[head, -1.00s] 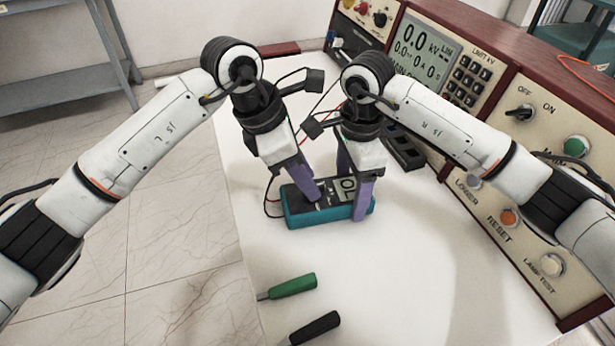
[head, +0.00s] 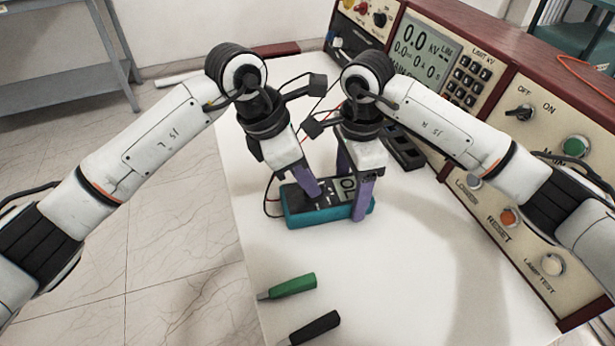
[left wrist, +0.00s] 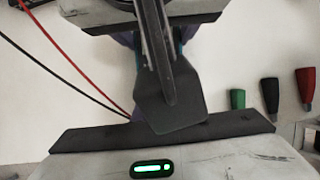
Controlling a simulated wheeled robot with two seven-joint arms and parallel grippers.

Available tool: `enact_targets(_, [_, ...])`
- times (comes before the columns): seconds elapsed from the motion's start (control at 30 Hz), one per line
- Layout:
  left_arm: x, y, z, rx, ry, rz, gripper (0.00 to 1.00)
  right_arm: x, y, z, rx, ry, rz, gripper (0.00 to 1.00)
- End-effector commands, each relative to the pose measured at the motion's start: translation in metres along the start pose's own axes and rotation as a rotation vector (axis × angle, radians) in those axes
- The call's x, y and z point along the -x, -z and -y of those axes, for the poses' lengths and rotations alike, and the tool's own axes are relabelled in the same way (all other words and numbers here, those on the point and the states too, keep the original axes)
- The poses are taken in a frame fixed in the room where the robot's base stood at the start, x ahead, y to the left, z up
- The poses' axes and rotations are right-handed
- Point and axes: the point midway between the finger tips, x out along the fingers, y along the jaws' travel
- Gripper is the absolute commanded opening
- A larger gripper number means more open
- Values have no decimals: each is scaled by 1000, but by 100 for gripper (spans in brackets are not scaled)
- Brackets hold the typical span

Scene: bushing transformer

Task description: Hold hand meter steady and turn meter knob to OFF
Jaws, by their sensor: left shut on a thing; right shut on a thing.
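The hand meter (head: 300,218) is a teal case with a dark face and a small screen reading "OL" (head: 348,185). It lies on the white table. My right gripper (head: 354,195) is shut on the meter, its purple fingers on either side at the screen end. My left gripper (head: 316,196) is shut at the dark face near the middle, where the knob would be. The knob is hidden by the left finger, so its setting cannot be read. In the left wrist view the gripper parts (left wrist: 170,95) cover most of the meter.
A green-handled tool (head: 293,286) and a black-handled tool (head: 316,326) lie in front of the meter. The control panel (head: 500,170) with buttons and a display stands along the right. Red and black leads (left wrist: 60,65) run left of the meter. The front right table is clear.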

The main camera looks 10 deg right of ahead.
Motion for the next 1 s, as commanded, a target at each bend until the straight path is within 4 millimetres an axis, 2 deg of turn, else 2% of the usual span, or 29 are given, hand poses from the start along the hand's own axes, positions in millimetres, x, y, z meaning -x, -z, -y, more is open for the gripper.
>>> enact_targets(1.0, [-1,-3,8,716,-297,0,0,0,0,0,1,0,-2,32])
